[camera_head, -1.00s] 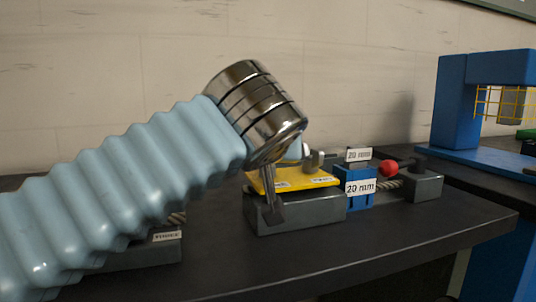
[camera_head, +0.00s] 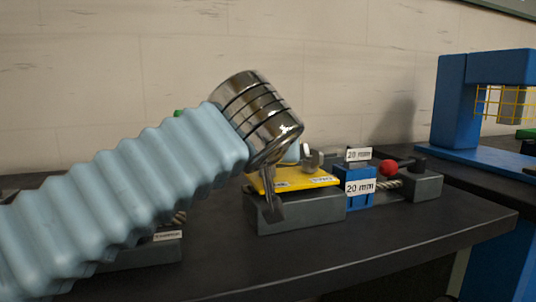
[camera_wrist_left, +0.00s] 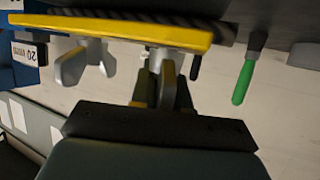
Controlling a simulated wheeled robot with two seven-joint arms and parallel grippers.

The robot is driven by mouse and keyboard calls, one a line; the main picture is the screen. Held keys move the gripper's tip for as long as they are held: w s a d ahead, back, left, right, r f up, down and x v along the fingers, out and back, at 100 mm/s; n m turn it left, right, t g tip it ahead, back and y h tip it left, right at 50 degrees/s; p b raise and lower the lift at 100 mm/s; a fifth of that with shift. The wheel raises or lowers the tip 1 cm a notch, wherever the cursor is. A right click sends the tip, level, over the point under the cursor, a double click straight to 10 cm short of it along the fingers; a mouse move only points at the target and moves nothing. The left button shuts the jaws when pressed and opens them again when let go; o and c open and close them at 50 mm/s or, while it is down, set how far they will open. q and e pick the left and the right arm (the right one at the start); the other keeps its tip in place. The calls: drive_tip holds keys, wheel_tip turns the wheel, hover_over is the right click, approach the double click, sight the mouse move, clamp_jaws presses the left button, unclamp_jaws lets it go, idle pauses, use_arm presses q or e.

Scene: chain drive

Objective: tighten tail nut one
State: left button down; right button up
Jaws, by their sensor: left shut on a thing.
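A yellow plate (camera_head: 322,179) lies on a grey block (camera_head: 312,213), and its edge crosses the top of the left wrist view (camera_wrist_left: 130,29). One grey wing nut (camera_head: 313,160) stands on the plate; in the left wrist view it shows left of my fingers (camera_wrist_left: 84,62). My left gripper (camera_wrist_left: 162,84) is shut on another nut at the plate, mostly hidden between the fingers. In the head view my left arm covers much of the gripper, and a dark finger part (camera_head: 271,205) shows before the block. My right gripper is out of view.
A green handle (camera_wrist_left: 243,82) is near my gripper in the wrist view. The front table strip (camera_head: 330,253) is clear.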

use_arm(q)
drive_tip(key=shift+m+h, duration=0.3)
drive_tip(key=shift+m+g+h, duration=0.3)
drive_tip(key=shift+m+h, duration=0.6)
drive_tip(key=shift+h, duration=0.1)
drive_tip(key=m+h+p, duration=0.1)
drive_tip(key=h, duration=0.1)
drive_tip(key=m+g+h+p, duration=0.1)
drive_tip(key=m+h, duration=0.1)
drive_tip(key=shift+d+r+m+g, duration=0.2)
drive_tip(key=shift+m+g, duration=0.1)
drive_tip(key=shift+s+d+f+m+g+h+p, duration=0.1)
drive_tip(key=shift+m+g+h+p, duration=0.5)
drive_tip(key=shift+m+h, duration=0.25)
drive_tip(key=m+g+h, duration=0.2)
drive_tip(key=m+g, duration=0.1)
drive_tip(key=shift+s+d+f+m+h, duration=0.1)
drive_tip(key=shift+s+d+m+h, duration=0.05)
drive_tip(key=shift+d+m+h, duration=0.1)
drive_tip(key=shift+s+m+g+h, duration=0.2)
drive_tip(key=shift+m+g+h, duration=0.3)
drive_tip(key=shift+m+g, duration=0.7)
drive_tip(key=shift+d+g, duration=0.1)
drive_tip(key=shift+g, duration=0.2)
drive_tip(key=c, duration=1.2)
unclamp_jaws()
